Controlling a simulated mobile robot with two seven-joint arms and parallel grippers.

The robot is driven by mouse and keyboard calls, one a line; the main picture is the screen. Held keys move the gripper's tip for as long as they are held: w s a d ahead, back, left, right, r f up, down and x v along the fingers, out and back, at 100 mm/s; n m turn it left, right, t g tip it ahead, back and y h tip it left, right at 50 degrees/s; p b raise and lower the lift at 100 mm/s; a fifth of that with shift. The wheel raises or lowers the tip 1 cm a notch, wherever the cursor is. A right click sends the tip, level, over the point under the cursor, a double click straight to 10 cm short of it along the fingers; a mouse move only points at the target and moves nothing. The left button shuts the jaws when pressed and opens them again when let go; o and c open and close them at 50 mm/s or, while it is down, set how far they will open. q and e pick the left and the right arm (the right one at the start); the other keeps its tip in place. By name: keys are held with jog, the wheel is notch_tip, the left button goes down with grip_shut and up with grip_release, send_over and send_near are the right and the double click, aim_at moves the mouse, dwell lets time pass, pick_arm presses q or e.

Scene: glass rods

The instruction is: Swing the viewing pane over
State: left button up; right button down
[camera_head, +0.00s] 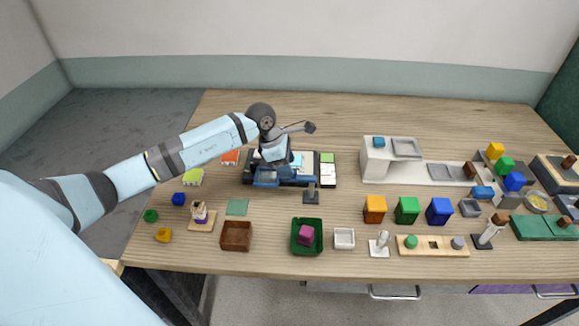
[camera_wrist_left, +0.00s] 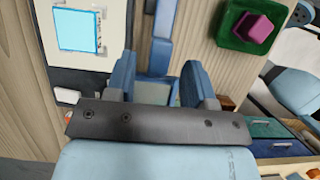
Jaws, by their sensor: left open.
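My left gripper (camera_head: 272,165) is over a low dark-and-blue device (camera_head: 300,180) near the middle of the table and hides much of it. In the left wrist view its two blue fingers (camera_wrist_left: 160,72) stand apart, with a blue-framed part with a pale inner face (camera_wrist_left: 172,92) visible between and beyond them. I cannot tell whether they touch it. A blue bar (camera_wrist_left: 163,42) runs up from there. I cannot clearly make out the viewing pane; the gripper may hide it. My right gripper is not in view.
A dark-framed white panel with a green part (camera_head: 327,158) lies right of the device. A small dark stand (camera_head: 311,195) is in front. A green tray (camera_head: 293,247) holds a magenta block (camera_head: 306,235). A white bench unit (camera_head: 375,165) stands right. The table behind is clear.

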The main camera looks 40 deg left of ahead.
pick_arm(q)
jog(key=shift+x, duration=1.1)
